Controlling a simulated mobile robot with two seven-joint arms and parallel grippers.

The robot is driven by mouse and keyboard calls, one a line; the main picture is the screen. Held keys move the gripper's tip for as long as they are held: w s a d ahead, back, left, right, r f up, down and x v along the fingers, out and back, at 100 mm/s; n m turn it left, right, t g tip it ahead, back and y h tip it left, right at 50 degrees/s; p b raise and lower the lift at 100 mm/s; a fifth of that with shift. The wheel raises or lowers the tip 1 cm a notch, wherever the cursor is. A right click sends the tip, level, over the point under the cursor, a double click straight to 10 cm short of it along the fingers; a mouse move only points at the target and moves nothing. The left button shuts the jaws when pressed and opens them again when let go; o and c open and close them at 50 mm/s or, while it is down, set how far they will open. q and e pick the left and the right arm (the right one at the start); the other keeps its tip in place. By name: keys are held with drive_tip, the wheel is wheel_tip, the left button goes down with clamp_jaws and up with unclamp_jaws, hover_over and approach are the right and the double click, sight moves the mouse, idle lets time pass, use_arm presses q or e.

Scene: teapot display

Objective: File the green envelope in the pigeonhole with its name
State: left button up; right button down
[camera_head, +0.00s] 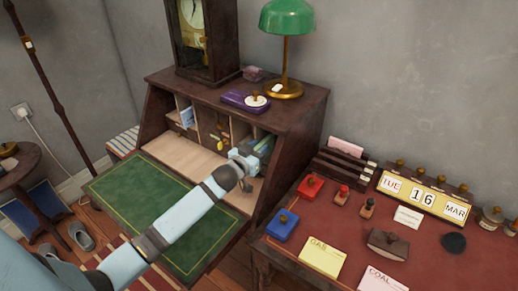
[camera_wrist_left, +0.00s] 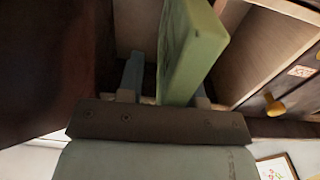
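The green envelope (camera_wrist_left: 190,50) stands on edge between the fingers of my left gripper (camera_wrist_left: 168,85) in the left wrist view. A gap shows between the left finger and the envelope; the right finger is partly hidden beside it. In the head view my left gripper (camera_head: 250,158) is at the right-hand pigeonholes of the writing bureau (camera_head: 300,100), and the green envelope (camera_head: 266,146) shows just beyond it. Wooden compartment walls (camera_wrist_left: 265,50) are close around it. The name on its pigeonhole cannot be read. My right gripper is not in view.
A small drawer with a yellow knob (camera_wrist_left: 275,106) is beside the gripper. The bureau's green writing surface (camera_head: 150,200) is clear below my arm. A green lamp (camera_head: 286,20) and a clock (camera_head: 195,40) stand on top. A red desk (camera_head: 350,225) with cards and stamps is at the right.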

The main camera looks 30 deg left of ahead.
use_arm(q)
drive_tip(key=shift+a+r, duration=0.15)
drive_tip(key=shift+a, duration=0.25)
drive_tip(key=s, duration=1.3)
drive_tip(key=shift+s+a+p, duration=0.2)
drive_tip(key=shift+s+p, duration=0.15)
drive_tip(key=shift+s, duration=0.05)
